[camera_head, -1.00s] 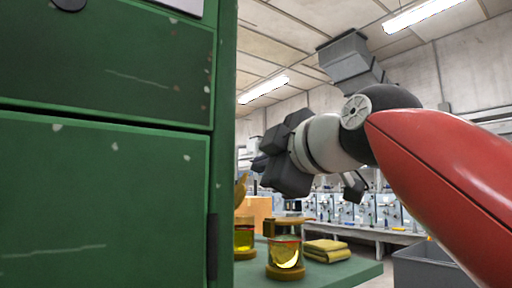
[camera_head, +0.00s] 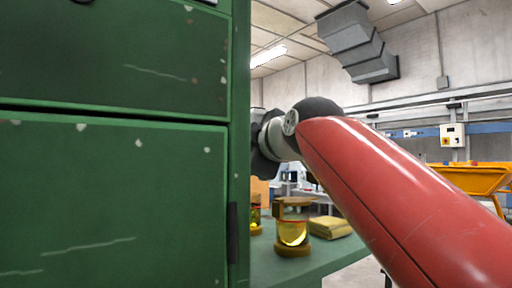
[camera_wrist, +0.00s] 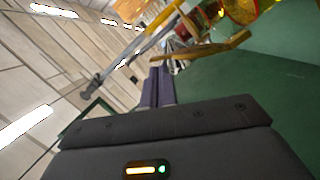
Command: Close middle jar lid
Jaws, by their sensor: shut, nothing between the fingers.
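A glass jar (camera_head: 293,232) with yellow contents and a wooden base stands on the green tabletop in the head view. Its wooden lid (camera_head: 293,201) lies about level over it. A second jar (camera_head: 255,216) is mostly hidden behind the green cabinet edge. Which jar is the middle one I cannot tell. In the wrist view, a wooden lid (camera_wrist: 205,50) shows nearly edge-on, with a jar with yellow contents (camera_wrist: 241,9) beyond it. My gripper (camera_wrist: 156,82) is shut and empty, to the left of and below this lid.
The green cabinet (camera_head: 115,190) fills the left side of the head view. Bare green tabletop (camera_head: 300,263) lies in front. An orange cart (camera_head: 470,178) stands at far right.

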